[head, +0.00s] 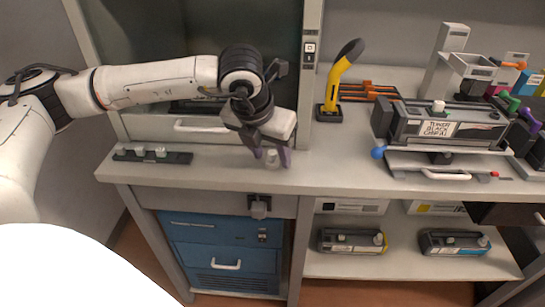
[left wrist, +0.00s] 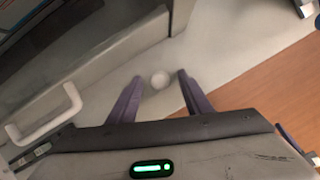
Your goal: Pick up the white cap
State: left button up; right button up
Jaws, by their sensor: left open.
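A small round white cap (left wrist: 160,80) stands on the grey counter. In the head view the cap (head: 271,160) shows just below and between the purple fingers of my left gripper (head: 271,157). In the left wrist view my left gripper (left wrist: 160,95) is open, with one finger to each side of the cap and a gap on both sides. The cap lies a little beyond the line of the fingertips there, and I cannot tell how high the fingers are over the counter. My right gripper is not in view.
A black strip (head: 180,158) with small pale caps lies on the counter to the left. A toner cartridge (head: 405,128) with a white knob sits on a stand at right. A yellow-handled tool (head: 335,85) stands behind. The counter's front edge is close to the gripper.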

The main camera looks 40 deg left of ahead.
pick_arm(q)
jog(key=shift+c, duration=0.4)
jog(key=c, duration=1)
jog(key=shift+r, duration=0.15)
